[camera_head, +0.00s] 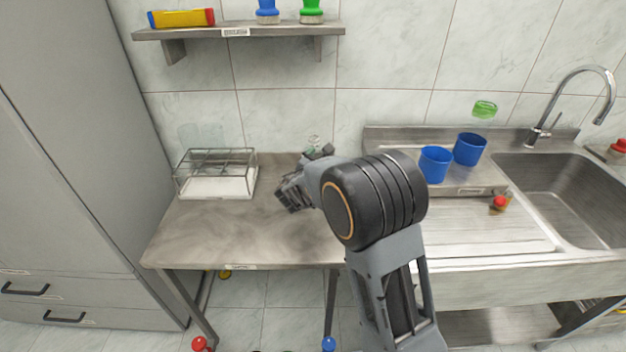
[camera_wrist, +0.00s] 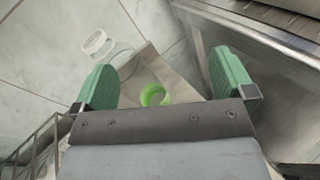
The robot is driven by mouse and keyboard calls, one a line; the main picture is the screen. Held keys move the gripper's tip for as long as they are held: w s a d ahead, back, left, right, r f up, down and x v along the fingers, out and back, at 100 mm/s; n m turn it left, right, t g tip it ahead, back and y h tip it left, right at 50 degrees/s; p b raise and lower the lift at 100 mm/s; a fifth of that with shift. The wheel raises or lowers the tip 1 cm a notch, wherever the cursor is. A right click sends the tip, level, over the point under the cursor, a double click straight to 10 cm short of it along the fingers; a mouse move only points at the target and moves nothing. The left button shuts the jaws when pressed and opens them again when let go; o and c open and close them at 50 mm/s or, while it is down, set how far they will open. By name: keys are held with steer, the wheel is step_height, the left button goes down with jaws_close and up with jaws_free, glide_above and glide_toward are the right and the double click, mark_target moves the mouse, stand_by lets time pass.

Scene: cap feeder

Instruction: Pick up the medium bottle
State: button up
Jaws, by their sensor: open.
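My gripper (camera_wrist: 160,85) has green finger pads, spread apart, and hangs over the table (camera_head: 225,232) near the wall. In the wrist view a bright green ring (camera_wrist: 153,95) lies between and below the fingers, and the frames do not show contact. A pale oval ring (camera_wrist: 97,43) with a faint curved line beside it shows beyond the left finger. A clear, bottle-like thing (camera_head: 314,141) shows just behind my gripper in the head view, largely hidden. I cannot tell which of these belong to the medium bottle.
A wire rack (camera_head: 216,160) with a white base stands left of my gripper. Two blue cups (camera_head: 435,164) (camera_head: 470,149) stand on a raised metal ledge at right, beside the sink (camera_head: 575,190). A shelf (camera_head: 240,31) is above. The table's front left is clear.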

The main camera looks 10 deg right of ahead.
steer(key=w+a+f+n+t, duration=0.1)
steer(key=f, duration=0.3)
steer(key=w+a+f+n+t+y+b, duration=0.1)
steer(key=w+a+f+n, duration=0.1)
steer(key=f, duration=0.2)
steer(key=w+a+f+n+t+y, duration=0.1)
steer(key=f+n, duration=0.1)
steer(key=f, duration=0.2)
steer(key=shift+w+a+f, duration=0.25)
steer(key=shift+f, duration=0.1)
steer(key=shift+x, duration=3.3)
steer(key=c, duration=1)
steer(key=shift+r, duration=0.1)
